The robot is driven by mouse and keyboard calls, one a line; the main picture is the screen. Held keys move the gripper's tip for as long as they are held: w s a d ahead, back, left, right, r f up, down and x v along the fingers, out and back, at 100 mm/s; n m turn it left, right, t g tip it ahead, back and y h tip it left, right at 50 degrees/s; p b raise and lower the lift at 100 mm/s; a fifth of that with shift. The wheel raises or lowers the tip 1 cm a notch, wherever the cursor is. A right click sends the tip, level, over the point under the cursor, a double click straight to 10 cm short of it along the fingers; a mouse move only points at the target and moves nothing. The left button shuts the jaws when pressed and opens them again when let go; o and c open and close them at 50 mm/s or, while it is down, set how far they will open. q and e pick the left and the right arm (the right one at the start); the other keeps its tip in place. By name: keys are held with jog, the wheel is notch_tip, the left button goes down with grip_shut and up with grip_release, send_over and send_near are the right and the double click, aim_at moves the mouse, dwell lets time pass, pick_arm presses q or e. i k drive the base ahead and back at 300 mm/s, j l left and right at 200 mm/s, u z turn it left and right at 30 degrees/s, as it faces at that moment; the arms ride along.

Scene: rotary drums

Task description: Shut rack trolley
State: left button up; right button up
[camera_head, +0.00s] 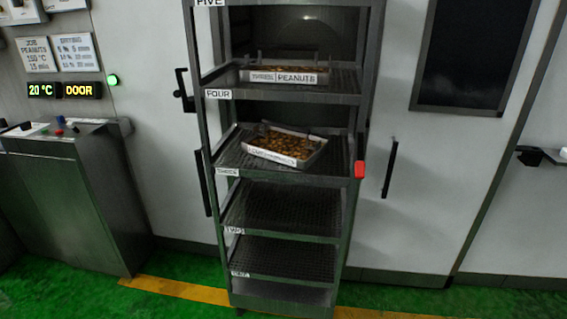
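The rack trolley (345,200) stands upright in the middle, a tall grey metal frame with several mesh shelves. Shelf labels read FIVE and FOUR, with smaller ones below. A tray of nuts with a PEANUTS label (297,78) sits on the shelf marked FOUR. A second tray of nuts (285,145) sits askew on the shelf below. The lower shelves look empty. A red piece (360,169) is on the right post. Behind the trolley is a dark opening or window in a white wall; I cannot tell how far the trolley is from it. Neither of my grippers is clearly in view.
Black vertical handles (390,168) flank the trolley. A grey console (75,190) with buttons stands left. The wall display (82,90) reads 20 °C and DOOR, beside a green lamp (113,80). A dark window (473,50) is at right. Green floor with a yellow line (180,289) lies in front.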

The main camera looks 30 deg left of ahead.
aim_at(304, 284)
jog(key=u, duration=1.1)
